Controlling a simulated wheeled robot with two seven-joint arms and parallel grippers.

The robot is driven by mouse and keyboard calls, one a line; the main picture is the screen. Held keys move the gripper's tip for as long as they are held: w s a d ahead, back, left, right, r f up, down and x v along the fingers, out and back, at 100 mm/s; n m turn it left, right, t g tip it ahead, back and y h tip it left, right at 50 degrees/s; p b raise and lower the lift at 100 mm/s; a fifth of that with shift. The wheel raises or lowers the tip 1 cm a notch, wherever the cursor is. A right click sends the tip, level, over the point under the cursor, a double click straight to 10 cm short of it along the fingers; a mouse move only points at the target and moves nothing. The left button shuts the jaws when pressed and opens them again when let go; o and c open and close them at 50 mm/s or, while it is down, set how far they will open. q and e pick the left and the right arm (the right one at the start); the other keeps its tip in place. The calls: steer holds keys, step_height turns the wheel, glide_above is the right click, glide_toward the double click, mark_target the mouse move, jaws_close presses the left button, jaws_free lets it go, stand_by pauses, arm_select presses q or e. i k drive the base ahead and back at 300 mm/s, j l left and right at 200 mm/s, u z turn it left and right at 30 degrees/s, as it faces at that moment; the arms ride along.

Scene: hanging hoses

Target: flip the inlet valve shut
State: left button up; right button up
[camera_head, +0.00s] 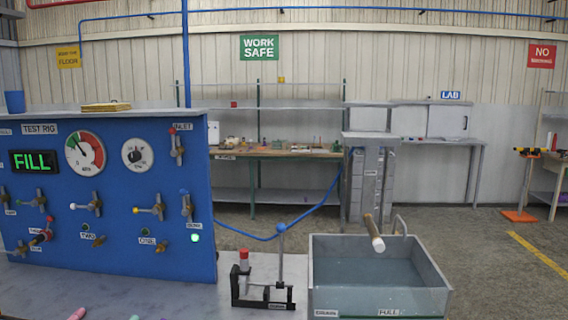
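A blue test rig panel (110,190) stands at the left. The inlet valve (177,150) is at its upper right, under a label (181,127) that reads INLET. The valve has a brass body and a lever pointing upward, with a red tip (172,131). Nothing touches it. Neither of my grippers can be made out in the head view.
The panel also bears a lit FILL display (33,161), a gauge (85,153) and several other small valves. A hand pump with a blue-knobbed lever (281,228) stands on the bench beside a water tank (445,290). Small pink piece (77,314) at the bottom edge is unclear.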

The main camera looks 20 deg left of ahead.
mark_target(172, 130)
steer(key=u, duration=1.35)
steer(key=i+j+u, duration=0.3)
